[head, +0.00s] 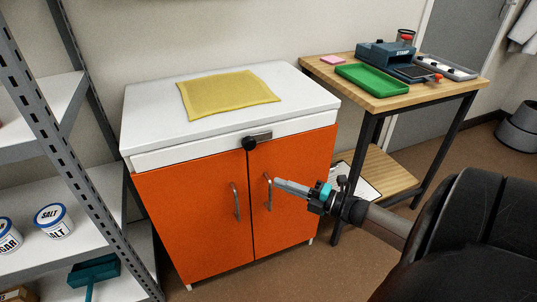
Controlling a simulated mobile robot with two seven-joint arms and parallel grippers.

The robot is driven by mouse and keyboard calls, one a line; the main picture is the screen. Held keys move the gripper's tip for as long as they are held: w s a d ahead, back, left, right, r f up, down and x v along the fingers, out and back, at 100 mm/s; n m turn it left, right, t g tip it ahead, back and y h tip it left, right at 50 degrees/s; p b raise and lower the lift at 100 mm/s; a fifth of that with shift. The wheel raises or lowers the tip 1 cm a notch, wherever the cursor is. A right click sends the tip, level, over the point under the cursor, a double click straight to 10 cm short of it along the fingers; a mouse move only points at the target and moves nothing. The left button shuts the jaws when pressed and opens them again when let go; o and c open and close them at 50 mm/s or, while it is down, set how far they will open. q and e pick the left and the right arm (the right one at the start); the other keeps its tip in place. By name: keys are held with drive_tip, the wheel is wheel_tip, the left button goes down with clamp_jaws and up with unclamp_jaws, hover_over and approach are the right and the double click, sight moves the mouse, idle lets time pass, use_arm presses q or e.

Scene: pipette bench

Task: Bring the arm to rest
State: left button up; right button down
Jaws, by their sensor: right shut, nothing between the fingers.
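My right gripper (292,188) reaches in from the right at the end of my dark arm. Its grey fingers are shut with nothing between them. The fingertips show in front of the right orange door of the cabinet (195,205), close to that door's handle (268,190) in the picture. I cannot tell whether they touch it. Both doors look shut. My left gripper is not in view.
A yellow cloth (228,94) lies on the white cabinet top. A wooden table (385,103) at right bears a green tray (373,79) and a blue device (385,54). A metal shelf (70,105) stands at left with salt (53,220). Brown floor shows below.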

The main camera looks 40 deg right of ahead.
drive_tip(key=shift+v, duration=1.1)
drive_tip(key=shift+f, duration=0.1)
